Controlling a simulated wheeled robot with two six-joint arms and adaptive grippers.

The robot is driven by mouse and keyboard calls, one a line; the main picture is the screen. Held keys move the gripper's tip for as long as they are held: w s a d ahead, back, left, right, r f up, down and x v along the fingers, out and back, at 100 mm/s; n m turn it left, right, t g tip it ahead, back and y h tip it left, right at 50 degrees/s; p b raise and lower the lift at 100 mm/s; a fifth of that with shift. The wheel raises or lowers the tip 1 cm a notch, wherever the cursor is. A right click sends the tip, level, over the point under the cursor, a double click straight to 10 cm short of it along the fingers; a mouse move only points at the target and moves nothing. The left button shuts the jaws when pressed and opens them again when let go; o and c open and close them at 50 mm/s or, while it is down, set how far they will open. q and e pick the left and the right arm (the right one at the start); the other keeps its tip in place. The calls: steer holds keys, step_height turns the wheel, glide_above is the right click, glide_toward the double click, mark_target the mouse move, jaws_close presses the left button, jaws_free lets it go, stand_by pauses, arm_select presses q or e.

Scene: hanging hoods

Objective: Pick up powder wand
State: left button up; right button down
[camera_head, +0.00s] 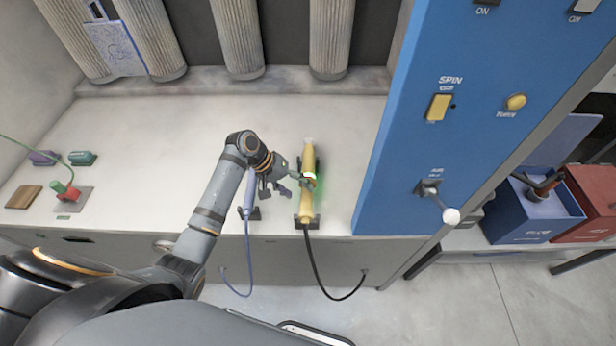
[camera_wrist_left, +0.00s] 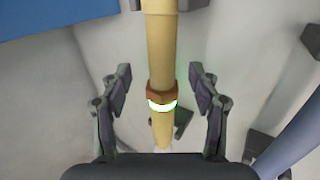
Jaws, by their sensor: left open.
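The powder wand (camera_head: 308,200) is a yellow tube with a brown collar and a glowing green-white ring. It rests on dark holders on the pale bench, and a black cable hangs from its near end. My left gripper (camera_head: 293,183) is at the wand's left side in the head view. In the left wrist view the open fingers (camera_wrist_left: 160,95) stand on either side of the wand (camera_wrist_left: 161,50), with a gap on each side. The glowing ring (camera_wrist_left: 162,105) lies between the fingers. My right gripper is not in view.
A blue-grey wand (camera_head: 249,195) with a blue cable stands just left of the yellow one, partly behind my arm. A blue control panel (camera_head: 400,130) rises close on the right. Ribbed filter columns (camera_head: 238,40) line the back. The bench's left-middle is clear.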

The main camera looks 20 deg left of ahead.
mark_target(303, 195)
arm_select(q)
steer(key=shift+d+f, duration=0.2)
steer(key=shift+f, duration=0.15)
steer(key=p+x, duration=0.1)
steer(key=x, duration=0.3)
steer(key=shift+a, duration=0.1)
steer(key=shift+f, duration=0.2)
steer(key=shift+w, duration=0.1)
jaws_close()
steer(key=shift+r, duration=0.15)
